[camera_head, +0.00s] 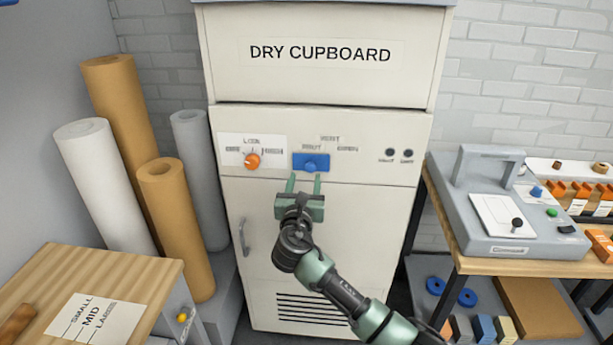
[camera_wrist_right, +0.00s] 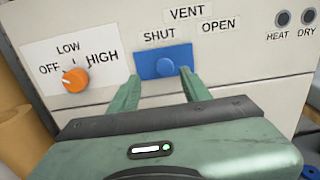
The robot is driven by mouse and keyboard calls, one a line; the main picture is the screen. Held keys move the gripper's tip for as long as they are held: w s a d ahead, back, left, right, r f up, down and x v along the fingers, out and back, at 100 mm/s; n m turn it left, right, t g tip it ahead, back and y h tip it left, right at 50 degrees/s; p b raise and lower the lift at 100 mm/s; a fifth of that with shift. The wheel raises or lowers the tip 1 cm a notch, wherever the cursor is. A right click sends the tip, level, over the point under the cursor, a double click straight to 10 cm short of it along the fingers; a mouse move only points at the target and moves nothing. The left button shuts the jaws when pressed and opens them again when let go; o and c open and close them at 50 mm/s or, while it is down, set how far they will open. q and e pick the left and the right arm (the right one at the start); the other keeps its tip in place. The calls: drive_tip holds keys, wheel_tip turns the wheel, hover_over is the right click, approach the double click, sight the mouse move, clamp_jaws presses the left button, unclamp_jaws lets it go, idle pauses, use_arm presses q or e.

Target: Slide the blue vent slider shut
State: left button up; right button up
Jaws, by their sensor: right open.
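The blue vent slider (camera_head: 311,163) is on the front of the dry cupboard, a blue block with a round knob. It sits under the SHUT label, left of the OPEN label, and also shows in the right wrist view (camera_wrist_right: 152,68). My right gripper (camera_head: 304,180) is open and empty, with its two green fingers pointing up at the panel just below the slider. In the right wrist view its fingertips (camera_wrist_right: 160,76) straddle the lower part of the slider; I cannot tell whether they touch it. My left gripper is not in view.
An orange knob (camera_head: 252,161) is left of the slider. HEAT and DRY indicators (camera_head: 398,153) are to the right. The cupboard handle (camera_head: 243,237) is lower left. Paper rolls (camera_head: 95,165) stand left; a bench with a grey machine (camera_head: 465,215) stands right.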

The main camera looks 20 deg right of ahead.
drive_tip(key=v, duration=0.3)
drive_tip(key=shift+a, duration=0.1)
idle(0.3)
